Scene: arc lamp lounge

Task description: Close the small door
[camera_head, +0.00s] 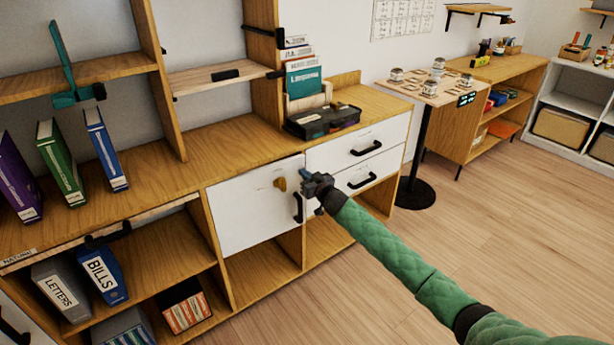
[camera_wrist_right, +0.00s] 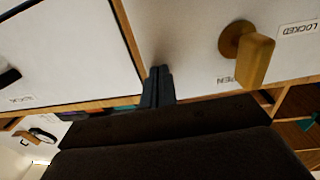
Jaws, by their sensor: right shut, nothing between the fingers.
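The small white door (camera_head: 250,210) is in the front of the wooden shelf unit in the head view and looks flush or nearly flush; I cannot tell if a narrow gap remains. It has a yellow turn knob (camera_head: 280,184) and a black handle (camera_head: 298,207). In the right wrist view the knob (camera_wrist_right: 255,58) stands between labels reading OPEN and LOCKED, seen upside down. My right gripper (camera_head: 313,183) is shut and empty, just right of the knob near the door's right edge. Its fingertips (camera_wrist_right: 158,82) are at the door's side edge; contact is unclear. My left gripper is not visible.
Two white drawers (camera_head: 335,150) with black handles are right of the door. A dark organizer box (camera_head: 322,121) stands on the counter above. Open compartments lie below. A small pedestal table (camera_head: 428,95) stands farther right, and the wooden floor in front is clear.

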